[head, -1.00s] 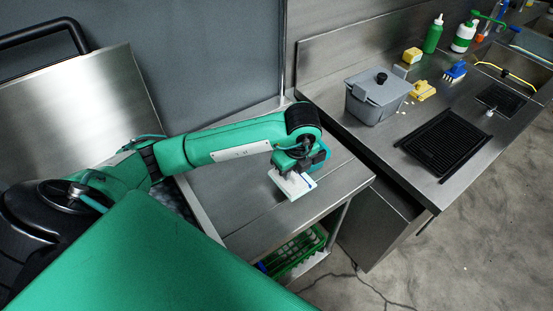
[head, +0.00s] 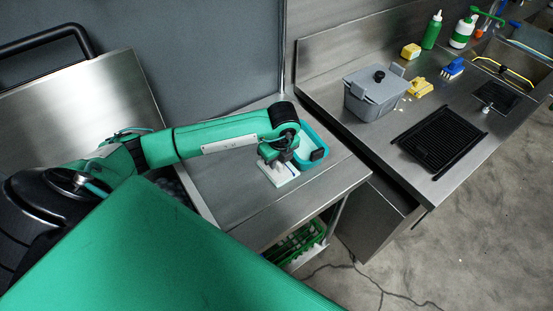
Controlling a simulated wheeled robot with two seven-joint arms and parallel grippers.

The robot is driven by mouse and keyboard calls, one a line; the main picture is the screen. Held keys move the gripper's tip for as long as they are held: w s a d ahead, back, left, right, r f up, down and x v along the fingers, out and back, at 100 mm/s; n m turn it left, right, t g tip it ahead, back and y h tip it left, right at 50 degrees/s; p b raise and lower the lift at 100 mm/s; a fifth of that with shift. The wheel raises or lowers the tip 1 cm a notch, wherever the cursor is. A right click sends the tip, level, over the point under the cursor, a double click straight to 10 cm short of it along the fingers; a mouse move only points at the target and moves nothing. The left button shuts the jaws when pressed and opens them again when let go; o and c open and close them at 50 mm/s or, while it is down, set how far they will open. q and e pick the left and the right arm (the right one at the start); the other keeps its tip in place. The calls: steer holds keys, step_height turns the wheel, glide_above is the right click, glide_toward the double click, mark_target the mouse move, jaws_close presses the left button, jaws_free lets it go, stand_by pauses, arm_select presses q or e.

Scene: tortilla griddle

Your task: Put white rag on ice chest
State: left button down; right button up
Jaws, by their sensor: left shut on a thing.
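The white rag (head: 284,177), a folded white piece with a blue stripe, is under my left gripper (head: 279,163) in the head view. My left gripper points down and is shut on the rag, over the low steel top (head: 235,185). I cannot tell whether the rag touches that top. No thing is plainly marked as the ice chest; the low steel unit may be it. My right gripper is out of view.
A teal tub (head: 320,134) with a pale inside stands just right of my left gripper, partly hidden by it. A grey lidded box (head: 370,97) and a black rack (head: 442,142) sit on the right counter. A green crate (head: 296,243) is below. The steel top's front is clear.

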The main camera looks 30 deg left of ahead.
mark_target(280, 165)
arm_select(q)
steer(key=c, duration=1.4)
jaws_free()
steer(key=shift+r, duration=0.35)
step_height(280, 165, up, 11)
steer(key=d+b, duration=0.1)
steer(key=b, duration=0.2)
steer(key=shift+s+d+r, duration=0.15)
steer(key=shift+s+d, duration=0.2)
